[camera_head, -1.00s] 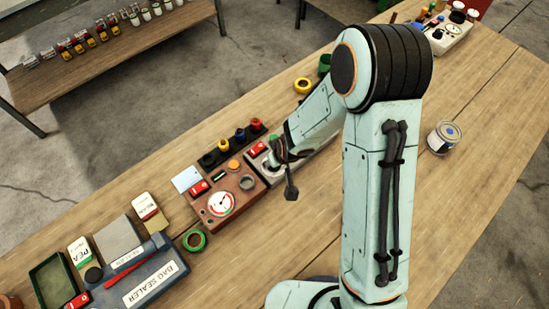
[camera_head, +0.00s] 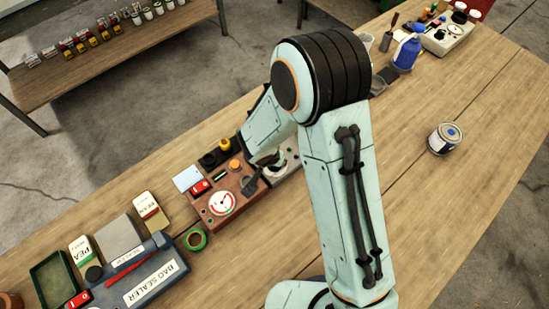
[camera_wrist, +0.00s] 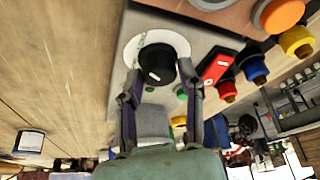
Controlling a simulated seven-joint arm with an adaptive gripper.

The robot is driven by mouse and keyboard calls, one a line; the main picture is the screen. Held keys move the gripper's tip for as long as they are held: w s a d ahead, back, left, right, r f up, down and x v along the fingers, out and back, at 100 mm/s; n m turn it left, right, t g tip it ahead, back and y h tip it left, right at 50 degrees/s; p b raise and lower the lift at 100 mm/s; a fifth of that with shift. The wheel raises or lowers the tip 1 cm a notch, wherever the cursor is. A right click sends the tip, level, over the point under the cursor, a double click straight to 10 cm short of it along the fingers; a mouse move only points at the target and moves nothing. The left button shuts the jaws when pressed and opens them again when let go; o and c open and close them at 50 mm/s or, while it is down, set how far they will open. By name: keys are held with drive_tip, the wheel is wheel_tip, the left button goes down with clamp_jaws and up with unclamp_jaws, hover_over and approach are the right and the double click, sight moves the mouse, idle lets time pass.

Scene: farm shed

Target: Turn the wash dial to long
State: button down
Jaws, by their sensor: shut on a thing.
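In the wrist view, a round black dial (camera_wrist: 157,63) sits on a white disc (camera_wrist: 130,48) on a grey panel (camera_wrist: 117,70). My gripper (camera_wrist: 163,82) has its two fingers on either side of the dial, shut on it. A small pale mark shows on the dial, but I cannot read any setting. In the head view, my gripper (camera_head: 262,172) is low over the machines on the bench, and my arm hides most of the dial. The white disc (camera_head: 291,160) shows only partly there.
A brown box with a round gauge (camera_head: 222,203) adjoins the grey panel. A red switch (camera_wrist: 215,68) and coloured knobs are close to the fingers. A bag sealer (camera_head: 145,285) stands at lower left. A tin (camera_head: 444,139) and blue bottle (camera_head: 406,53) stand right on clearer bench.

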idle(0.4)
drive_tip(key=c, duration=0.7)
unclamp_jaws()
drive_tip(key=shift+o, duration=0.2)
drive_tip(key=v, duration=1.2)
drive_tip(key=shift+w+a, duration=0.1)
